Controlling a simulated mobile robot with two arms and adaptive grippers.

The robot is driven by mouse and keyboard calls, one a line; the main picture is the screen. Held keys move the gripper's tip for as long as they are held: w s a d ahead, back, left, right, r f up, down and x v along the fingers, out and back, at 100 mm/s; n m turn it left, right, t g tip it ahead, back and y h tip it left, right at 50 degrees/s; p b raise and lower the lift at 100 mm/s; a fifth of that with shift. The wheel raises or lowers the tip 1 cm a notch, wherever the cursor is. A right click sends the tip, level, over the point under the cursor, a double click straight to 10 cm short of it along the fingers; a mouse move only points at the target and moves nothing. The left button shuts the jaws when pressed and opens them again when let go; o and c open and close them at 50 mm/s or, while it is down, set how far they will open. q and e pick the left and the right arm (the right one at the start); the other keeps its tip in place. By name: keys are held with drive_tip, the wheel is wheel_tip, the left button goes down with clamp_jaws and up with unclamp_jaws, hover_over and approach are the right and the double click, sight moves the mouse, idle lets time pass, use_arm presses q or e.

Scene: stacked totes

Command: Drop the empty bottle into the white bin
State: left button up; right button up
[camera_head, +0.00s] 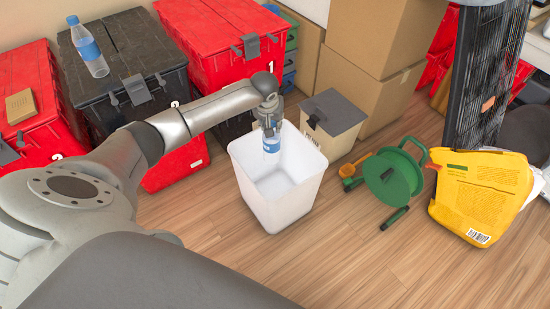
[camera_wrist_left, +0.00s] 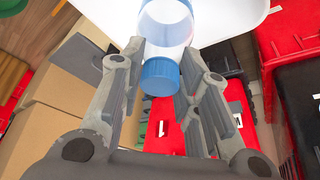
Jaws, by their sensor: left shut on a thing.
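The white bin (camera_head: 262,200) stands open on the wooden floor in the middle of the head view. Its white wall (camera_wrist_left: 100,18) also shows at the top of the left wrist view. My left gripper (camera_head: 268,128) is above the bin's back rim and is shut on a clear bottle (camera_head: 271,146) with a blue label, held below it. In the left wrist view the bottle's blue cap (camera_wrist_left: 160,77) is between the fingers. My right gripper is not in view.
Red totes (camera_head: 215,35) and the black tote stand behind and left of the bin. A small beige box (camera_head: 333,115) with a grey lid is just behind it. A green reel (camera_head: 393,178) and a yellow bag (camera_head: 482,195) lie right. The floor in front is clear.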

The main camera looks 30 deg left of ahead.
use_arm(q)
drive_tip(key=o, duration=0.9)
drive_tip(key=v, duration=1.2)
